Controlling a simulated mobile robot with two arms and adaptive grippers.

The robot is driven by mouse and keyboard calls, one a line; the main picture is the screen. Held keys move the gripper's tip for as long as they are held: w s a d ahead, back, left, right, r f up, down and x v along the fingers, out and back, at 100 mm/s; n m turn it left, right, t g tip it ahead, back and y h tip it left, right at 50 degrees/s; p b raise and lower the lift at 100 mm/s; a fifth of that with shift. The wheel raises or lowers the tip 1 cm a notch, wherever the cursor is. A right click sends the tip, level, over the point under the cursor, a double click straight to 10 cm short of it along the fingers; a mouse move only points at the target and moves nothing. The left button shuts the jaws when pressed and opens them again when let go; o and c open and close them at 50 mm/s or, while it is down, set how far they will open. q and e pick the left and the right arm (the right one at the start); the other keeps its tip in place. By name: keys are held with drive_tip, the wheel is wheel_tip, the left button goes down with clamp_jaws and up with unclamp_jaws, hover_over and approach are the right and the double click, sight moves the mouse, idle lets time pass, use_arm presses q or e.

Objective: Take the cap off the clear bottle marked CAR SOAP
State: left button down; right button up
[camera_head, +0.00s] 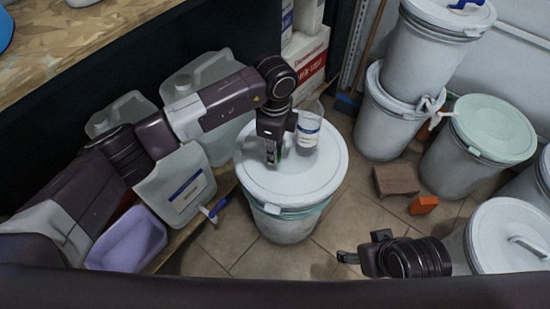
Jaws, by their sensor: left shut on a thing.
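The clear bottle (308,134) with a white and dark blue label stands on the lid of a white drum (322,171). The label is too small to read, and no cap can be made out on its top. My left gripper (273,158) points down just left of the bottle, low over the lid. It is shut on a small green thing (282,154), mostly hidden by the fingers; it may be a cap. My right gripper (347,257) is low at the right, away from the bottle, and its fingers are too small to judge.
Large jugs (180,184) and a lilac tub (126,239) stand at the left under a wooden shelf (60,40). More drums (395,120) stand at the right. A brown block (396,181) and an orange block (424,204) lie on the tiled floor.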

use_arm(q)
drive_tip(key=shift+f, duration=1.45)
drive_tip(key=shift+f, duration=0.1)
drive_tip(key=c, duration=1.6)
unclamp_jaws()
